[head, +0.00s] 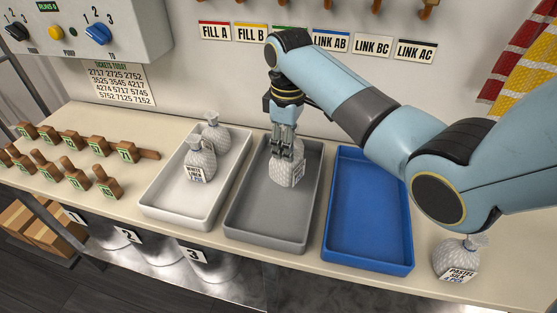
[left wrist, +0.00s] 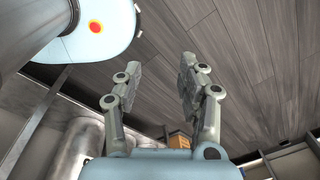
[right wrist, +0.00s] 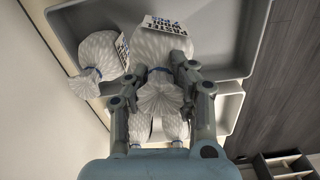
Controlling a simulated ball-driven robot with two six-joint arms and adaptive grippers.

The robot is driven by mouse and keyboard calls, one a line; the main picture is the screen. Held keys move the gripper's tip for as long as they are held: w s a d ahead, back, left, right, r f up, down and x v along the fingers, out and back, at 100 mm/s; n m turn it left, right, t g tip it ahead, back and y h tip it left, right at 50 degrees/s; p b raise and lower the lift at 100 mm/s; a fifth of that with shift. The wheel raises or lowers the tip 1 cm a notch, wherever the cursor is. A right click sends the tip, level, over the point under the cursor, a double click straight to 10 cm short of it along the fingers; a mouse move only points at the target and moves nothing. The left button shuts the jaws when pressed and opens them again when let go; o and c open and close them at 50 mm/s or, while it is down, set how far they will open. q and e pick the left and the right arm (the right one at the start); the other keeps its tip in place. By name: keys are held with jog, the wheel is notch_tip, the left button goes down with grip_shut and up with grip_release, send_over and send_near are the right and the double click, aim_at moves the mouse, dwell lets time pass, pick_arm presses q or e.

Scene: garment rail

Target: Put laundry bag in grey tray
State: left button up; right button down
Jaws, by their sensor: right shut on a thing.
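My right gripper (head: 287,152) is shut on the gathered neck of a white patterned laundry bag (head: 287,174) over the grey tray (head: 262,233). In the right wrist view, this bag (right wrist: 164,52) hangs below the fingers (right wrist: 155,85) with a tag reading "PASTEL WOOL". I cannot tell whether it touches the tray floor. A second bag (right wrist: 100,50) lies beside it toward the wall; the gripper seems to hide it in the head view. My left gripper (left wrist: 158,80) shows only in its own wrist view, with fingers apart and nothing between them.
The white tray (head: 170,215) on the left holds two bags (head: 200,163). The blue tray (head: 367,215) on the right is empty. Another tagged bag (head: 458,258) stands on the counter at the far right.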

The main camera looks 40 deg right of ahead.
aim_at(280, 161)
jog(key=shift+w+a+f, duration=0.25)
jog(key=shift+f, duration=0.25)
jog(key=shift+w+a+f, duration=0.2)
jog(key=shift+a+f, duration=0.05)
jog(key=shift+f, duration=0.2)
notch_tip(280, 161, down, 2)
jog(key=shift+f, duration=0.65)
jog(key=c, duration=1.4)
grip_release()
jog(key=shift+c, duration=0.2)
jog(key=shift+o, duration=1.3)
pick_arm(q)
jog(key=w, duration=0.2)
jog(key=shift+w+t, duration=0.3)
pick_arm(e)
jog(key=shift+o, duration=0.2)
